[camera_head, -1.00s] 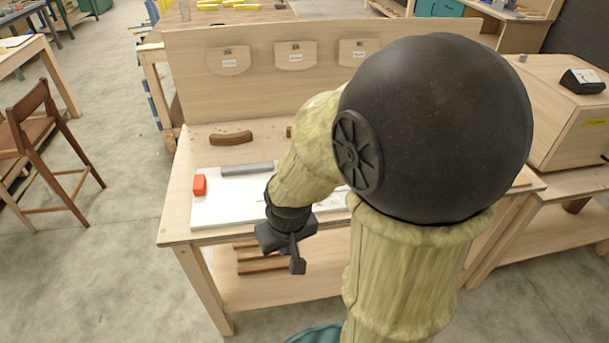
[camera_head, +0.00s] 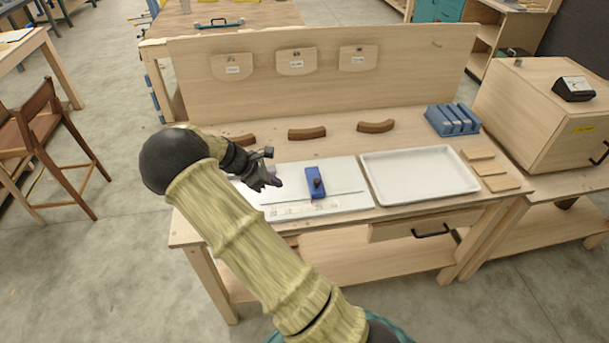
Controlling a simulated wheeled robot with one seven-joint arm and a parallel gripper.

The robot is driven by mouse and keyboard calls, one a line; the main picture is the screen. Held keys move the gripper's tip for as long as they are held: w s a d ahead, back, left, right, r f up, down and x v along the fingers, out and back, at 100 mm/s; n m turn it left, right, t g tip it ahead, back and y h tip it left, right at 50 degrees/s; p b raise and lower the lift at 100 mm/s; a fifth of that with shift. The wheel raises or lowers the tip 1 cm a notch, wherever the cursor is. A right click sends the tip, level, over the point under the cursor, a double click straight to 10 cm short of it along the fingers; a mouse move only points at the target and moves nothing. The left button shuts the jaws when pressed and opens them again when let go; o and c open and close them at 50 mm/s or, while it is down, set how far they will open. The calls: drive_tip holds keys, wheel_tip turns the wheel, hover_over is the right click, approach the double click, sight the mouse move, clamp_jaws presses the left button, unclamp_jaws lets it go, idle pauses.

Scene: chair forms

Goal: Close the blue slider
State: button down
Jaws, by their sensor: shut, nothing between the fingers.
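The blue slider (camera_head: 315,183) is a small blue block with a dark knob. It sits on a white board (camera_head: 345,207) with a thin groove line and printed markings along its front. My gripper (camera_head: 272,180) is shut and empty, just to the left of the blue slider and apart from it in the picture. It is over the left part of the board. My arm hides the board's left end, so the red block and grey bar there are not visible now.
A white tray (camera_head: 368,190) lies right of the board. Behind stand brown curved pieces (camera_head: 307,133), a blue slotted holder (camera_head: 437,120) and an upright wooden back panel (camera_head: 205,100). Wooden slats (camera_head: 501,184) lie at the right. A drawer (camera_head: 385,232) with a black handle is below.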

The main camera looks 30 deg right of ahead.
drive_tip(key=shift+w+a+r+n+h, duration=0.1)
drive_tip(key=shift+w+n+h, duration=0.15)
drive_tip(key=shift+w+n, duration=0.2)
drive_tip(key=shift+w+a+r+n+h, duration=0.1)
drive_tip(key=shift+w+n+h, duration=0.15)
drive_tip(key=shift+w+n, duration=0.15)
drive_tip(key=shift+d+f, duration=0.1)
drive_tip(key=shift+d, duration=0.05)
drive_tip(key=p, duration=0.5)
approach(315, 186)
wheel_tip(315, 186, down, 3)
drive_tip(key=shift+s+f, duration=0.1)
drive_tip(key=d+p, duration=0.1)
drive_tip(key=d, duration=0.2)
drive_tip(key=shift+d, duration=0.15)
